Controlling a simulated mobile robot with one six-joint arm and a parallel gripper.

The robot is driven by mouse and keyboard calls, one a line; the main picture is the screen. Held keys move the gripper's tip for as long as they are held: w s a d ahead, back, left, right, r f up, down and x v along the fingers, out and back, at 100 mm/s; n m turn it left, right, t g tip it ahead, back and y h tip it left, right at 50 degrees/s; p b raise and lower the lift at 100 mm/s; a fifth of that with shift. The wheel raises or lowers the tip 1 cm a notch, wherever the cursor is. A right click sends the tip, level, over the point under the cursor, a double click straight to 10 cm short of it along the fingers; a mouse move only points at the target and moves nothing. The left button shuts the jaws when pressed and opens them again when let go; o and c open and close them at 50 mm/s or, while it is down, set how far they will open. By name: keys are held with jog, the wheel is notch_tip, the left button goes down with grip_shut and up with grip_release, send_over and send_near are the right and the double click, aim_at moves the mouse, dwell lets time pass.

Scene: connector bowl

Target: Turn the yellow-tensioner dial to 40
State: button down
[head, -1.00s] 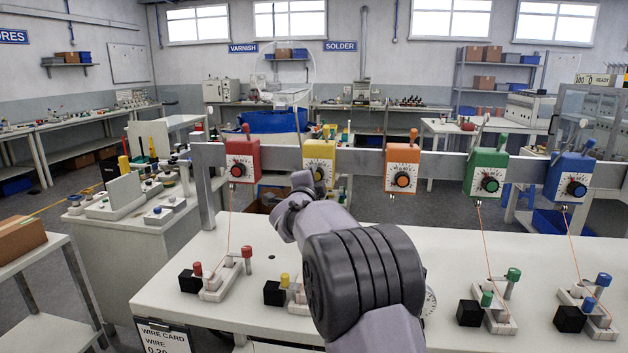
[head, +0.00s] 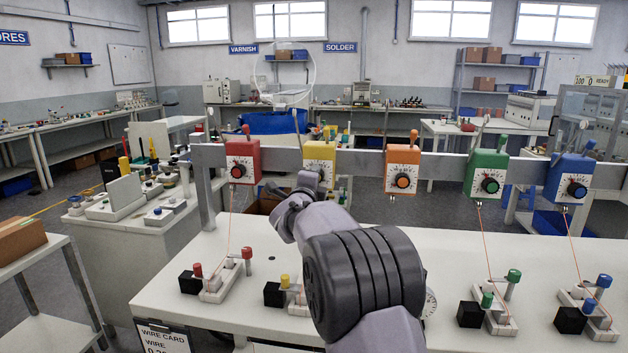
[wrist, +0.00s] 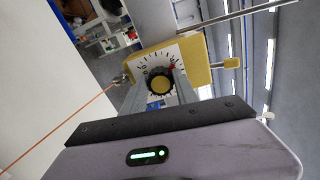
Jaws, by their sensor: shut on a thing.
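The yellow tensioner (head: 320,152) hangs on the grey rail, second from the left, its lower part hidden behind my arm in the head view. In the wrist view the yellow tensioner (wrist: 197,64) lies tilted, with a white scale face. A small red mark shows at the knob's upper right. The scale numbers are too small to read.
Red (head: 242,161), orange (head: 403,170), green (head: 487,173) and blue (head: 571,178) tensioners hang on the same rail (head: 350,162). An orange wire (wrist: 63,130) runs from the yellow tensioner's eyelet in the wrist view. Winding fixtures stand on the white bench (head: 250,315) below.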

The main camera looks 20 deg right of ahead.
jog(key=c, duration=0.9)
grip_release()
jog(key=shift+c, duration=0.2)
jog(key=p+v, duration=0.1)
jog(key=v, duration=1.6)
jog(key=shift+a, duration=0.2)
jog(key=shift+s, duration=0.15)
jog(key=s+a+f+n+g+y, duration=0.2)
jog(key=s+a+n+y, duration=0.9)
jog(key=s+a+n, duration=0.3)
jog(key=s+f+n+g, duration=0.3)
jog(key=s+f+n, duration=0.1)
jog(key=s, duration=0.7)
jog(key=s+a+f+n+g+y, duration=0.1)
jog(key=s+f+n+g, duration=0.2)
jog(key=s+f, duration=0.3)
jog(key=s+g, duration=0.1)
jog(key=s, duration=0.4)
jog(key=shift+a+n, duration=0.3)
jog(key=shift+n, duration=0.1)
